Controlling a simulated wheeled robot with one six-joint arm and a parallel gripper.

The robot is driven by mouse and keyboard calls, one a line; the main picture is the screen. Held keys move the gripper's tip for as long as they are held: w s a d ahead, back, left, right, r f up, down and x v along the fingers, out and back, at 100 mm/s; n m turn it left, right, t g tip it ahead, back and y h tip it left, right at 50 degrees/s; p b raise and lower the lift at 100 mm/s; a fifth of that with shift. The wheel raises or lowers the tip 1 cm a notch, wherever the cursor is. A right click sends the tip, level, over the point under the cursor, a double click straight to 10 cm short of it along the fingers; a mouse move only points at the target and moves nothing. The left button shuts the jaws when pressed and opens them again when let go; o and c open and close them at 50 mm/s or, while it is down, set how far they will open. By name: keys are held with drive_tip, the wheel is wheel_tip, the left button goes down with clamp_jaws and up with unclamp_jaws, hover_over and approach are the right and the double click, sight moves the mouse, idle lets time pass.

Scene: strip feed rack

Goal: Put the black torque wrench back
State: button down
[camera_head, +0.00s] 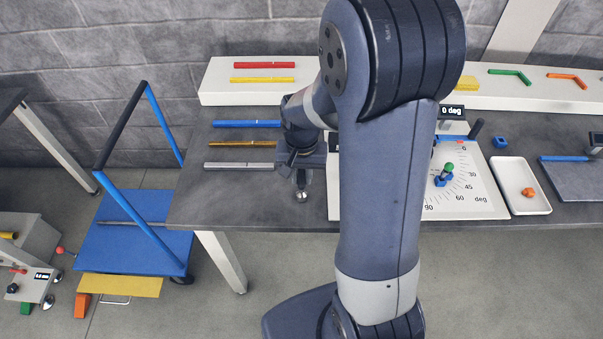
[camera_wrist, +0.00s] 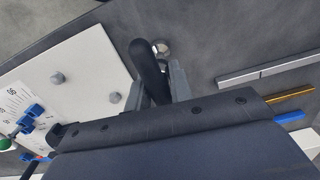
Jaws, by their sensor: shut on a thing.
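My gripper (camera_head: 300,172) is over the grey bench top, left of the white dial board. In the wrist view my gripper (camera_wrist: 160,84) is shut on the black torque wrench (camera_wrist: 149,62), whose thick black handle stands between the two fingers. A shiny round metal end shows beside the handle's tip. In the head view a small round metal part shows just below the fingers; most of the wrench is hidden there by my gripper. I cannot tell whether the wrench touches the bench.
Blue (camera_head: 246,124), brass (camera_head: 241,144) and grey (camera_head: 240,165) strips lie left of my gripper. The white dial board (camera_head: 470,200) with a blue and green piece is to the right, beside a white tray (camera_head: 519,172). A white shelf (camera_head: 217,82) runs behind. A blue cart (camera_head: 130,235) stands left.

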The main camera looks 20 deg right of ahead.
drive_tip(key=shift+f, duration=0.1)
drive_tip(key=c, duration=1.3)
unclamp_jaws()
drive_tip(key=shift+o, duration=0.2)
wheel_tip(320, 180, up, 12)
drive_tip(key=shift+r, duration=0.15)
